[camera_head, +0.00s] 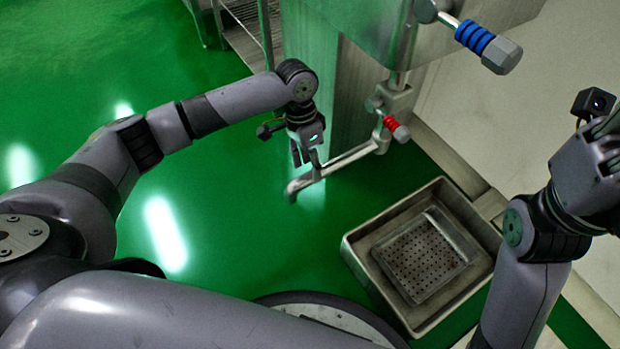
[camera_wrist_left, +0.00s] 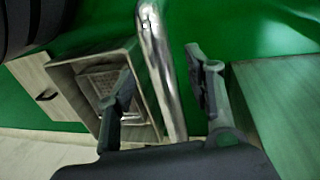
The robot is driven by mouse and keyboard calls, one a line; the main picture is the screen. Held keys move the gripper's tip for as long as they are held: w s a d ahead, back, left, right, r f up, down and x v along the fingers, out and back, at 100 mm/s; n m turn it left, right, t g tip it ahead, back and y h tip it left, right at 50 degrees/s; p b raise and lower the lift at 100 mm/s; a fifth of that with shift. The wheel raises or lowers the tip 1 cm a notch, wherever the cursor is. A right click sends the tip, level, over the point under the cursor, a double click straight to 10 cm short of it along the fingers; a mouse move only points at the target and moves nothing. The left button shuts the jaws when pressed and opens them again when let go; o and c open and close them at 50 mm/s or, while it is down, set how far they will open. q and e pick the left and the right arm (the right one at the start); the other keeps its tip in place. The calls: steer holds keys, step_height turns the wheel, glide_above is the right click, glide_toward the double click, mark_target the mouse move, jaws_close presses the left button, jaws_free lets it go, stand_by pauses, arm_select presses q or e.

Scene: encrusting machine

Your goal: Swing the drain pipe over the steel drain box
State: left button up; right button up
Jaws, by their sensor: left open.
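The drain pipe (camera_head: 335,164) is a bent steel tube. It runs left from a valve body with a red handle (camera_head: 396,128) to a downturned end over the green floor. The steel drain box (camera_head: 362,262), with a perforated basket inside, stands on the floor right of the pipe end, which is not over it. My left gripper (camera_head: 305,158) is open beside the pipe. In the left wrist view the shiny pipe (camera_wrist_left: 160,65) passes between the open fingers, and the box (camera_wrist_left: 62,72) lies left of it. Contact cannot be told. My right gripper's fingers are outside the head view.
A blue-handled valve (camera_head: 475,38) sits above the pipe on the steel machine (camera_head: 345,85). A steel rack (camera_head: 245,30) stands at the back. A pale wall and ledge lie to the right. Green floor is free left of the pipe and between pipe and box.

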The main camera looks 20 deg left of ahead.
mark_target(310, 173)
arm_select(q)
steer(key=shift+s+d+f+b, duration=0.15)
steer(key=shift+f+b, duration=0.15)
steer(key=shift+f, duration=0.5)
steer(key=shift+s+d+f+b, duration=0.1)
steer(key=shift+f+b, duration=0.15)
steer(key=shift+f, duration=0.55)
steer(key=shift+c, duration=0.6)
jaws_close()
